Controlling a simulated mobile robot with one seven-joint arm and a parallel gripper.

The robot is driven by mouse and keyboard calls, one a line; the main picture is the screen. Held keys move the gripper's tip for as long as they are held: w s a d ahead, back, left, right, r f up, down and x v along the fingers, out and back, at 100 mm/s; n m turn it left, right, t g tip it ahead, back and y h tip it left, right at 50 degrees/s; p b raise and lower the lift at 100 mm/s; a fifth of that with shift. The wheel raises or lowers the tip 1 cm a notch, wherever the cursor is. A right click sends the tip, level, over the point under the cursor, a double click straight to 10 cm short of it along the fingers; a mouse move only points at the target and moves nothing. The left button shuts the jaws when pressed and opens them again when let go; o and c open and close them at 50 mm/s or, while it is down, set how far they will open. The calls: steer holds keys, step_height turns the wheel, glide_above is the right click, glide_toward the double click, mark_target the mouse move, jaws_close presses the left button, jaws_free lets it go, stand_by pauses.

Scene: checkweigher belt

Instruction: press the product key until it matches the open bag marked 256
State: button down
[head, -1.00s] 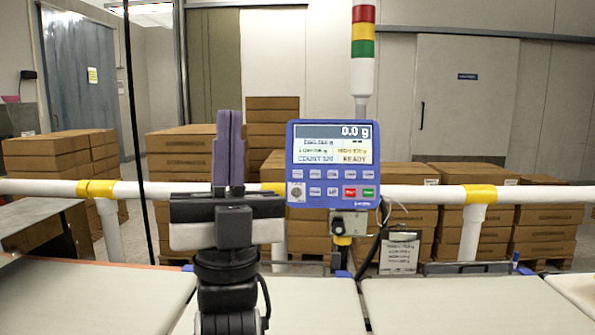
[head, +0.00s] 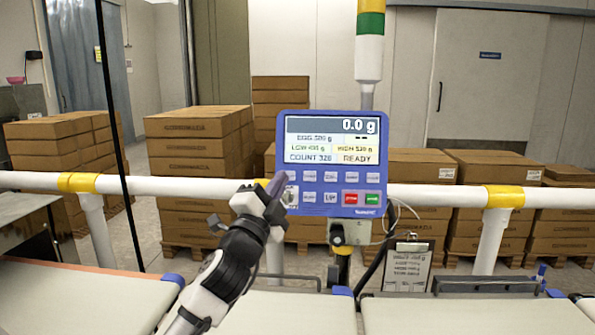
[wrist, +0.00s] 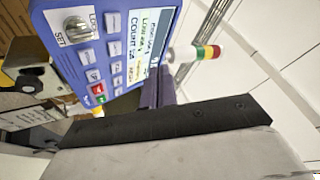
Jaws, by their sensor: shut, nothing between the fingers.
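The blue control panel (head: 332,200) stands on a post behind the belts. Its screen (head: 332,140) reads 0.0 g, a count that looks like 328, and READY. Under it are two rows of keys (head: 331,177), mostly pale, with one red and one green; I cannot read which is the product key. My gripper (head: 278,184) is shut and empty, its purple fingertips at the panel's left edge in the head view. The fingers (wrist: 158,88) are beside the screen side in the wrist view; I cannot tell whether they touch. No bag marked 256 shows.
A key switch (wrist: 78,30) marked SET is on the panel. A white rail (head: 440,196) with yellow bands runs behind the belts. A signal tower (head: 370,45) rises behind the panel. A clipboard (head: 408,268) hangs below. The belt on the right (head: 470,315) is bare.

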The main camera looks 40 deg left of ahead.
glide_toward(293, 166)
steer(key=shift+w+a+r, duration=0.1)
steer(key=shift+w+r, duration=0.55)
steer(key=shift+w, duration=0.15)
steer(key=shift+w+r, duration=0.6)
steer(key=shift+w, duration=0.2)
steer(key=shift+w, duration=0.1)
stand_by(1.3)
steer(key=shift+w+a+f, duration=0.1)
steer(key=shift+w+a, duration=0.1)
steer(key=shift+w, duration=0.1)
steer(key=shift+w+a+f, duration=0.15)
steer(key=shift+w+a, duration=0.1)
steer(key=shift+w, duration=0.05)
stand_by(0.7)
stand_by(0.4)
steer(key=shift+s+d+r, duration=0.2)
steer(key=shift+s+d, duration=0.25)
steer(key=shift+s, duration=0.25)
